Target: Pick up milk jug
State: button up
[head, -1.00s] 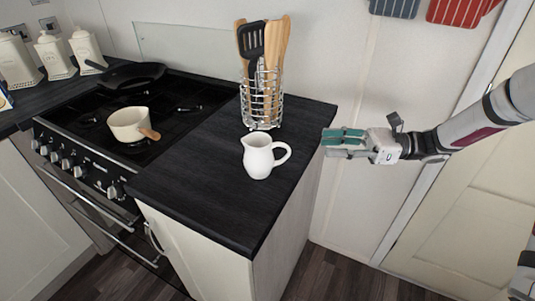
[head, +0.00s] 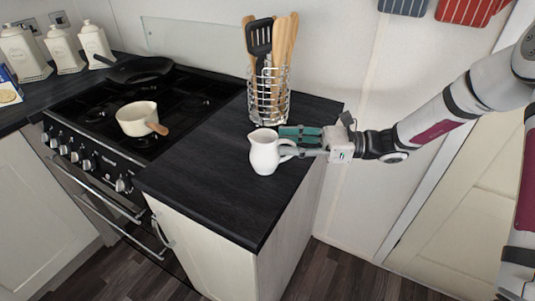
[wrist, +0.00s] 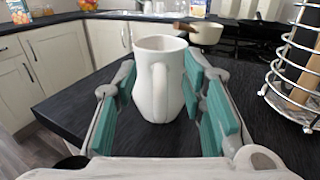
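The white milk jug (head: 264,152) stands upright on the dark worktop, its handle towards my gripper. In the wrist view the jug (wrist: 158,85) is between the two teal finger pads, with its handle facing the camera. My gripper (wrist: 160,100) is open, with a gap between the jug and the pads on both sides. In the head view my gripper (head: 300,140) reaches in from the right at the jug's handle side, and its fingers partly overlap the handle.
A wire utensil holder (head: 268,100) with wooden and black utensils stands close behind my gripper. A cream saucepan (head: 137,118) and a black frying pan (head: 138,70) sit on the hob to the left. The worktop (head: 215,200) in front of the jug is clear.

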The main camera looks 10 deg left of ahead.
grip_shut()
jog(key=shift+r, duration=0.15)
dwell(0.4)
jog(key=shift+r, duration=1.75)
jog(key=s+d+p, duration=0.1)
jog(key=s+d, duration=0.1)
jog(key=s, duration=0.5)
jog(key=s+d+r, duration=0.1)
jog(key=s+d, duration=0.2)
jog(key=s, duration=0.5)
jog(key=shift+d+p, duration=0.25)
jog(key=shift+p, duration=0.1)
jog(key=shift+r, duration=0.1)
dwell(0.4)
